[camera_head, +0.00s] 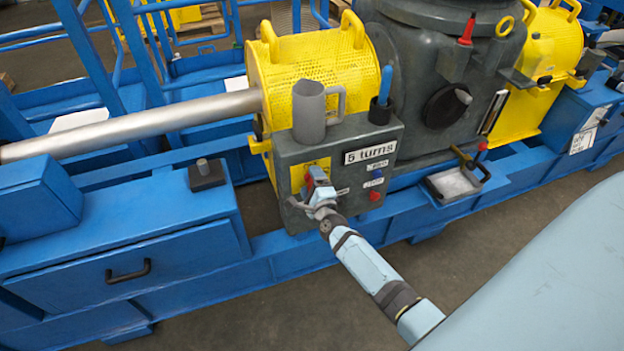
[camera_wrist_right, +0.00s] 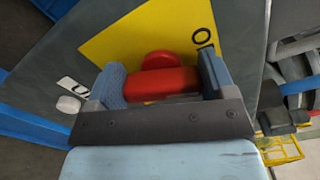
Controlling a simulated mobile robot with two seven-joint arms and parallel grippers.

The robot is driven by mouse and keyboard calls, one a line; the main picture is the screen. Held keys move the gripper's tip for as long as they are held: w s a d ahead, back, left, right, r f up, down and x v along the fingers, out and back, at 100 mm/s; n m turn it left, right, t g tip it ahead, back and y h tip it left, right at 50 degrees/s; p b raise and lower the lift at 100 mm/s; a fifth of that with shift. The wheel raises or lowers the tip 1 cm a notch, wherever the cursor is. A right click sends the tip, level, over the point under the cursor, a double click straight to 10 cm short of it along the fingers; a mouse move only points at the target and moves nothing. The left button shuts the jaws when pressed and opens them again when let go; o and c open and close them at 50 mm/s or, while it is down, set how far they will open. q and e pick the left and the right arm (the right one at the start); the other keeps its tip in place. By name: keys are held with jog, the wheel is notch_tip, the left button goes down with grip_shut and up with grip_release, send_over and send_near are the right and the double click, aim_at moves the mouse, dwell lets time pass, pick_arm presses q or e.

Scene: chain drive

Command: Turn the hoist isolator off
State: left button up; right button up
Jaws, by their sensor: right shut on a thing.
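The hoist isolator is a red rotary handle (camera_wrist_right: 160,82) on a yellow plate (camera_wrist_right: 150,38) on the front of a grey control box. In the right wrist view the handle lies between the two blue fingers of my right gripper (camera_wrist_right: 163,85), which is shut on it. An "O" mark shows on the plate at the handle's upper right. In the head view my right gripper (camera_head: 318,184) is at the yellow plate (camera_head: 312,170) on the left of the box (camera_head: 345,205) and hides most of the handle. My left gripper is not in view.
The box bears a "5 turns" label (camera_head: 370,153), a blue button (camera_head: 377,173) and a red button (camera_head: 375,196). A grey jug (camera_head: 309,112) and a blue-handled tool in a cup (camera_head: 382,100) stand on top. A small tray (camera_head: 455,183) is at the right.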

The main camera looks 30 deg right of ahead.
jog(key=shift+f+n+p, duration=0.15)
jog(key=shift+n+p, duration=0.45)
jog(key=shift+n, duration=1.2)
jog(key=o, duration=0.9)
jog(key=v, duration=1.4)
jog(key=shift+w+a, duration=0.1)
